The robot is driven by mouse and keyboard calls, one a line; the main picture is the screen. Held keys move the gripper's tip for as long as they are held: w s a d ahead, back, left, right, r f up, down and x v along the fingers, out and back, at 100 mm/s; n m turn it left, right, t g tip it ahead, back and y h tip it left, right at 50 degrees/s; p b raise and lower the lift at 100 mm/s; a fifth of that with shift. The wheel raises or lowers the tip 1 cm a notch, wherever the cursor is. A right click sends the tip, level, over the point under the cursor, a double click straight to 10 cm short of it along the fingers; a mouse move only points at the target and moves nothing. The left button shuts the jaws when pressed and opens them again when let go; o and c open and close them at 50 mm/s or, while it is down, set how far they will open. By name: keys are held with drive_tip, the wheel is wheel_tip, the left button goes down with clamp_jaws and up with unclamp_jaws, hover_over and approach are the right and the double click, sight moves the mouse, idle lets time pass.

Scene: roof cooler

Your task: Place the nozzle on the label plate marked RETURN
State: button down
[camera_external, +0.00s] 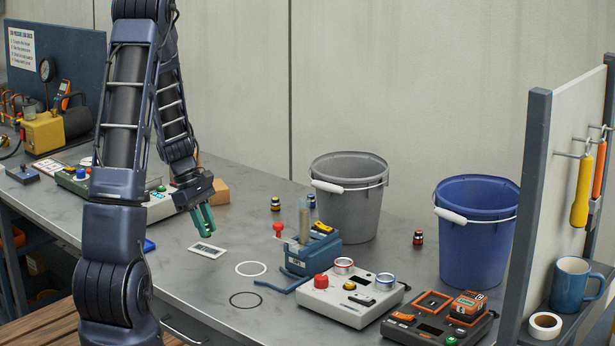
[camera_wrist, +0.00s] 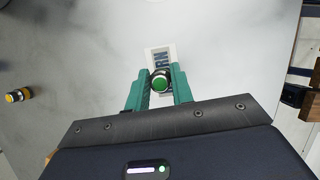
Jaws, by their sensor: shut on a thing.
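My gripper (camera_external: 203,222) is a teal two-finger gripper, pointing down above the bench near the label plate (camera_external: 207,250). In the wrist view my gripper (camera_wrist: 160,84) is shut on the nozzle (camera_wrist: 160,85), a small round piece with a green centre and dark rim. The nozzle cannot be made out between the fingers in the external view. The label plate (camera_wrist: 158,57) is white with dark lettering, of which "RN" shows; the nozzle and fingers hide the rest. In the external view the plate lies flat, and the fingertips look above it and apart from it.
A white ring (camera_external: 251,268) and a black ring (camera_external: 245,300) lie right of the plate. A blue fixture (camera_external: 313,253), a white control box (camera_external: 350,299), a grey bucket (camera_external: 347,205) and a blue bucket (camera_external: 475,240) stand farther right. Small dark-and-coloured pieces (camera_external: 275,203) stand behind.

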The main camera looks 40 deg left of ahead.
drive_tip(key=shift+f, duration=1.8)
drive_tip(key=shift+f, duration=0.1)
drive_tip(key=c, duration=1.2)
unclamp_jaws()
